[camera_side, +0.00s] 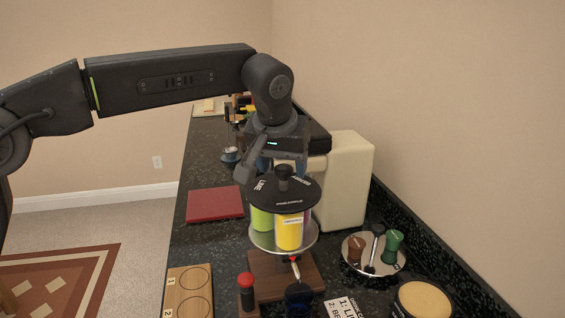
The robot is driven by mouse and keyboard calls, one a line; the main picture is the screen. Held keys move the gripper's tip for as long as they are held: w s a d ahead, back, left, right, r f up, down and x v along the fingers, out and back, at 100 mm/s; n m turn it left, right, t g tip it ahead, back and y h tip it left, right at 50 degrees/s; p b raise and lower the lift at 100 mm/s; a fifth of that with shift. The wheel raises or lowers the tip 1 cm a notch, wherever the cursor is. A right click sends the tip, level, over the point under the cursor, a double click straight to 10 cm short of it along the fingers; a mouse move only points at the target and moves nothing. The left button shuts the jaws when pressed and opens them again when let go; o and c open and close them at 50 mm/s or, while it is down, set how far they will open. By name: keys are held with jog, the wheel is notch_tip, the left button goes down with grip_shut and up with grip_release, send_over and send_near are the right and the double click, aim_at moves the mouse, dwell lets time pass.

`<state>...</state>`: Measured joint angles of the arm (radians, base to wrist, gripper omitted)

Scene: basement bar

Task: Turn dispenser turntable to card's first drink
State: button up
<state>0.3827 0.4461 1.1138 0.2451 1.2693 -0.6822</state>
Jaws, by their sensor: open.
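The dispenser turntable stands on a wooden base (262,268). It has a black round lid (268,196) with a black knob (284,172) on top. White lettering on the lid reads "LIME" at the left; other words are too small to read. A green canister (262,219) and a yellow canister (289,233) face the camera under the lid. A small red-and-white pointer (294,266) is at the front of the base. My gripper (276,170) is open, pointing down around or just above the knob; contact cannot be told.
A red-topped handle (246,283) and a dark round object (298,297) stand in front. A wooden board (189,280) with numbered rings lies left, a red mat (215,204) behind it. A round tray (351,258) and cream machine (343,185) stand right.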

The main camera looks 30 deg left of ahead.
grip_shut()
dwell(0.7)
